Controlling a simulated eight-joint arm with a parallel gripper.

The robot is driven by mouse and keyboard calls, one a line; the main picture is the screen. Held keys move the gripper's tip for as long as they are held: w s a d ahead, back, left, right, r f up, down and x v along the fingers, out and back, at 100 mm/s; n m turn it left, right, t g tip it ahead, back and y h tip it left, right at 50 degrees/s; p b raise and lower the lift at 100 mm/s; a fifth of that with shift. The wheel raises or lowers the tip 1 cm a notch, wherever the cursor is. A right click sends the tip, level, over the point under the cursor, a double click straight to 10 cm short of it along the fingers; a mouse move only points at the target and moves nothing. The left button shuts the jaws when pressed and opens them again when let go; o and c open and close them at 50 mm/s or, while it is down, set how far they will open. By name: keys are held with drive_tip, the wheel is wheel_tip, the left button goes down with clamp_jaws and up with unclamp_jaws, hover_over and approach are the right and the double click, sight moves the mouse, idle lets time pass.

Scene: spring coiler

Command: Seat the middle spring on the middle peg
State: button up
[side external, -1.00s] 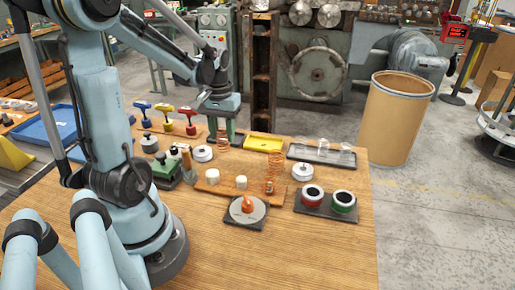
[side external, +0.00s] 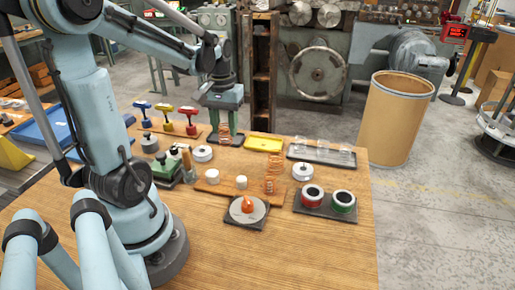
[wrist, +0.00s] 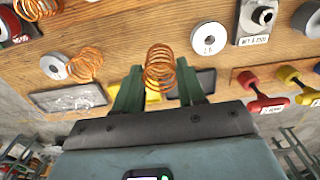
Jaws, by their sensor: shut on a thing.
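My gripper (side external: 225,122) is shut on a copper coil spring (side external: 224,131), which hangs from the jaws above the far side of the table. In the wrist view the held spring (wrist: 160,68) shows between the two green fingers. An orange-brown board (side external: 227,190) lies nearer the camera, to the right of and below my gripper. Two white pegs, a left one (side external: 213,176) and a middle one (side external: 241,182), stand bare on it. A copper spring (side external: 269,186) stands at its right end, with another copper spring (side external: 275,163) just behind.
A yellow tray (side external: 263,144) and a dark tray of clear items (side external: 320,153) lie at the back. Red and green rings (side external: 328,203) sit at right. A round plate (side external: 246,210) with an orange piece lies in front. Coloured-handled tools (side external: 167,120) stand at left. The front table is clear.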

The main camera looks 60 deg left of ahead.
drive_tip(key=s+d+r, duration=0.1)
drive_tip(key=d+r, duration=0.2)
drive_tip(key=d, duration=0.9)
hover_over(241, 178)
drive_tip(key=shift+w+a+f, duration=0.1)
drive_tip(key=shift+f, duration=2.35)
drive_tip(key=shift+f, duration=1.85)
idle(0.5)
drive_tip(key=o, duration=1.2)
